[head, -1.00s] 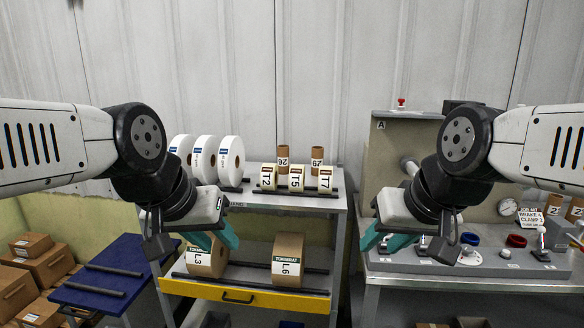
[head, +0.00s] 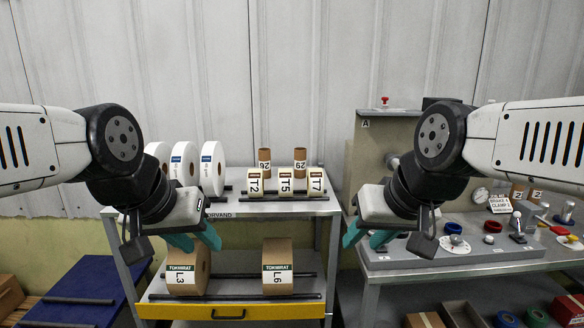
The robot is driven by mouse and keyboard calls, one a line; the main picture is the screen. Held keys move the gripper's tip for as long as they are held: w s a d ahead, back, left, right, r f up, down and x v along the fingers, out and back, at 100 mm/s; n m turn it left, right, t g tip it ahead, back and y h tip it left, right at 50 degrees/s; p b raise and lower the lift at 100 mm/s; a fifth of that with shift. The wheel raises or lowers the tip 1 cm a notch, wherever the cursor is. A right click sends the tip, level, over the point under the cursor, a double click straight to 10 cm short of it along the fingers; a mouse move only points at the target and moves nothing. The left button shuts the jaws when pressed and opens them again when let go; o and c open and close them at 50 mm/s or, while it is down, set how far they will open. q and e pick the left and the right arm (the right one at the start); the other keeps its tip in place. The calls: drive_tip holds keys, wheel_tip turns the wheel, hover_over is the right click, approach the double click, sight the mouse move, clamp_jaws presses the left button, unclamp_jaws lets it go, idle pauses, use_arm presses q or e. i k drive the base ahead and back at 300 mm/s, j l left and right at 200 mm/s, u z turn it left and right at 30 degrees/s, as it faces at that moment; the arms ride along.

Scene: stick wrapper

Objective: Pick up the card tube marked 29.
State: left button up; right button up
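The card tube marked 29 (head: 300,159) is a short brown cylinder with a white label. It stands upright on the upper shelf of the rack, behind the tape rolls T5 and T7. A similar tube, which seems marked 26 (head: 264,161), stands just left of it. My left gripper (head: 203,247) has teal fingers apart and is empty, in front of the rack's left side and lower than the tube. My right gripper (head: 362,245) is also open and empty, right of the rack and lower than the tube. The tube's foot is partly hidden by the rolls.
Rolls T2 (head: 256,182), T5 (head: 286,181) and T7 (head: 316,180) line the shelf front. Large white reels (head: 212,168) stand left. Rolls L3 (head: 188,269) and L6 (head: 277,266) sit below.

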sight(301, 153)
drive_tip(key=i+l+u, duration=0.25)
drive_tip(key=i, duration=0.25)
drive_tip(key=i+l+u, duration=0.25)
drive_tip(key=i, duration=0.25)
drive_tip(key=i+j, duration=0.35)
drive_tip(key=i, duration=0.05)
